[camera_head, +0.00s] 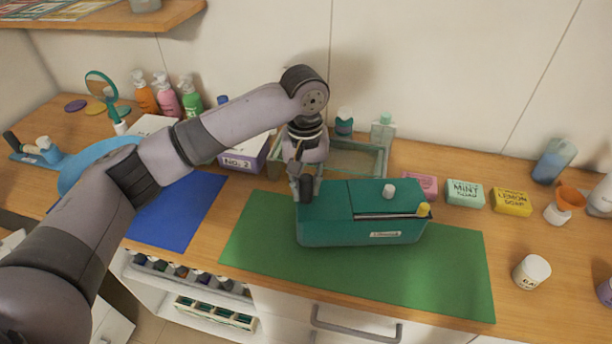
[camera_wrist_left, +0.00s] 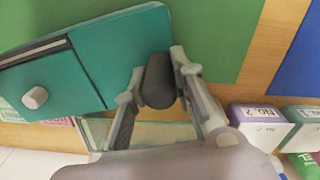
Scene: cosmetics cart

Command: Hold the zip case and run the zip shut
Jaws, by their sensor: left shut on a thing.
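The teal zip case (camera_head: 340,229) lies on the green mat (camera_head: 265,245). Its lid has a white knob (camera_head: 388,190), also visible in the left wrist view (camera_wrist_left: 35,97). A dark slot with a pale edge runs along the right part of the case, with a yellow tab (camera_head: 423,209) at its right end. My left gripper (camera_head: 304,188) is at the case's left end, shut on a dark rounded grip (camera_wrist_left: 158,80) that sits between its fingers in the left wrist view. The head view hides part of this grip. My right gripper is not in view.
A glass tray (camera_head: 378,160) stands behind the case. Pink, mint (camera_head: 465,193) and yellow (camera_head: 512,201) soaps lie to the right, with a white jar (camera_head: 531,272) nearer the front. A blue mat (camera_head: 180,212) lies left, partly under my left arm.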

